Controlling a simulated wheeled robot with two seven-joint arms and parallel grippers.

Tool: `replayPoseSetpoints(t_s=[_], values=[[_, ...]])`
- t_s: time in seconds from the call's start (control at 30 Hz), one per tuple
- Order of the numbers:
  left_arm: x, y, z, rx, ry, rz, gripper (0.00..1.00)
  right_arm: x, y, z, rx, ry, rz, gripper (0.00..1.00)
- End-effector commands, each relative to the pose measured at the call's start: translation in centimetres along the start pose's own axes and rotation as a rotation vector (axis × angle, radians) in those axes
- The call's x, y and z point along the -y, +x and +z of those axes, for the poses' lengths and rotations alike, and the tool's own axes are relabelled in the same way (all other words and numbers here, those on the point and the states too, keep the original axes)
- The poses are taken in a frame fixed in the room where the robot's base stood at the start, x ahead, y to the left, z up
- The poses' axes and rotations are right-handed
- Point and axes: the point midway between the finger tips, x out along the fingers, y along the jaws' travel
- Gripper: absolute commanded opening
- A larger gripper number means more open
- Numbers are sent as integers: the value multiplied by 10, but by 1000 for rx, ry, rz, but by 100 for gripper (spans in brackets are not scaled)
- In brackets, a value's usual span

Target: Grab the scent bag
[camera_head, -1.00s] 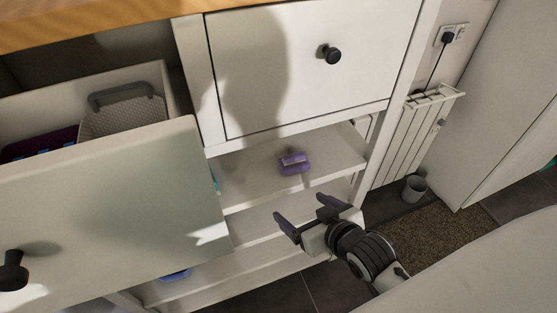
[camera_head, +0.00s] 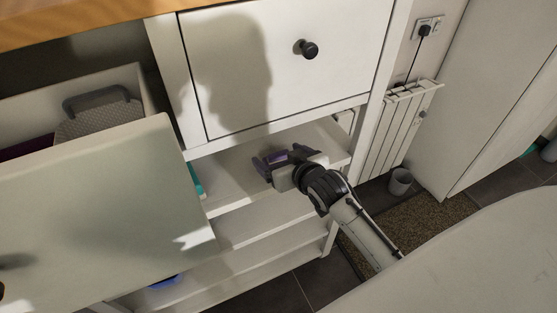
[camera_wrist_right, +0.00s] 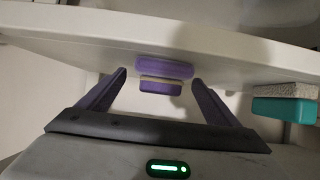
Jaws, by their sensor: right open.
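The scent bag seems to be the small purple block (camera_head: 276,157) on the upper open shelf (camera_head: 232,184) under the closed drawer. In the right wrist view the purple block (camera_wrist_right: 163,69) shows ahead, in the gap between the fingertips. My right gripper (camera_head: 280,159) reaches into the shelf opening, its two fingers spread around the block's place and partly covering it. In the right wrist view the right gripper (camera_wrist_right: 159,78) is open, with space visible on both sides of the block. My left gripper is not in view.
A teal sponge-like block (camera_wrist_right: 284,108) lies on the shelf to one side; its teal edge (camera_head: 196,179) shows in the head view. An open drawer (camera_head: 100,215) with a grey basket (camera_head: 98,120) juts out at left. A closed drawer (camera_head: 330,75) sits above the shelf.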

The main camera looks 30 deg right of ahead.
Motion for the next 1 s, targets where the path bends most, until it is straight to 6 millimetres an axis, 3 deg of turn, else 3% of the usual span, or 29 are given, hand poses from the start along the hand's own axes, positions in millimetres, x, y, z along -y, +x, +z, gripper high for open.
replayPoseSetpoints(t_s=[0.23,0.5,1.0], values=[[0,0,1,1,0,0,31,0,3,0,-1,0,0,85],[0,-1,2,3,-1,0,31,0,2,0,-1,0,0,42],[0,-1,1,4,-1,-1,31,0,-2,-10,-4,0,0,41]])
